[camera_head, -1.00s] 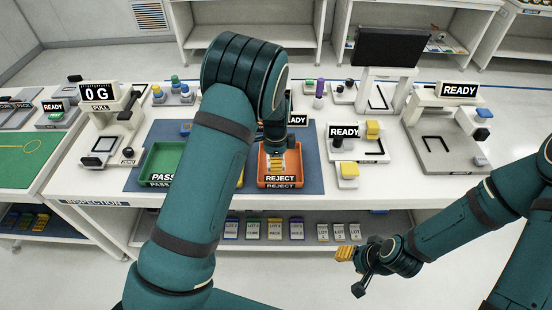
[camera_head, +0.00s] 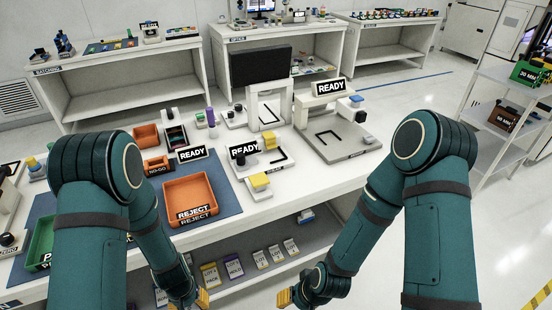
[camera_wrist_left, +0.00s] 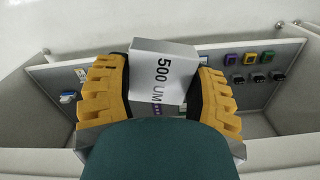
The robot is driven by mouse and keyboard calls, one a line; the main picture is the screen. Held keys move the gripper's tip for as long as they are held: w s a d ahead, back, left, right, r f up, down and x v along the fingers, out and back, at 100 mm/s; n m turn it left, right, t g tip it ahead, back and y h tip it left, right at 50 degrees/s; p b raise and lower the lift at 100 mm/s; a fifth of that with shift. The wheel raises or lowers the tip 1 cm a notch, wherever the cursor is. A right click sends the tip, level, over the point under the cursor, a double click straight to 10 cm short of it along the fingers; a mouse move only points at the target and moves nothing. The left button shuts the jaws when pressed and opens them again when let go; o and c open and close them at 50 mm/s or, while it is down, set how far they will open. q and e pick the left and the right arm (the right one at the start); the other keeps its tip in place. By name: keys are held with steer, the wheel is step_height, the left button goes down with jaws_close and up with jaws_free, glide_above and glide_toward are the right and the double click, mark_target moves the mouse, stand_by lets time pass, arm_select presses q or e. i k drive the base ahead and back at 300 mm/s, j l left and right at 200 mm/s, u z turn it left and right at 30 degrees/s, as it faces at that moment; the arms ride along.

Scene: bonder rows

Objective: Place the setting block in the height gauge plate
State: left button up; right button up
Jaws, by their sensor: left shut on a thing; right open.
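The setting block (camera_wrist_left: 162,78) is a grey block marked "500 UM". My left gripper (camera_wrist_left: 163,95) is shut on it, one yellow finger on each side, in the left wrist view. In the head view my left gripper (camera_head: 203,298) hangs low at the bench front, and the block cannot be made out. My right gripper (camera_head: 284,298) is open and empty, low at the bench front. Two READY stations have plates with black corner marks: a white plate (camera_head: 290,168) at the bench middle and a grey plate (camera_head: 345,148) under a gantry. Neither is labelled as the height gauge.
An orange REJECT tray (camera_head: 190,197) sits on a blue mat. A dark monitor (camera_head: 261,66) stands behind. A shelf with lot cards (camera_head: 234,268) runs below. Open floor lies to the right.

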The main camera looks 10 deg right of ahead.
mark_target(329, 138)
steer(key=i+l, duration=0.1)
steer(key=l, duration=0.4)
steer(key=i+l, duration=0.1)
steer(key=l, duration=0.35)
steer(key=i+l, duration=0.1)
steer(key=l, duration=0.4)
steer(key=i+l, duration=0.15)
steer(key=l, duration=0.35)
steer(key=i+l, duration=0.1)
steer(key=l, duration=0.35)
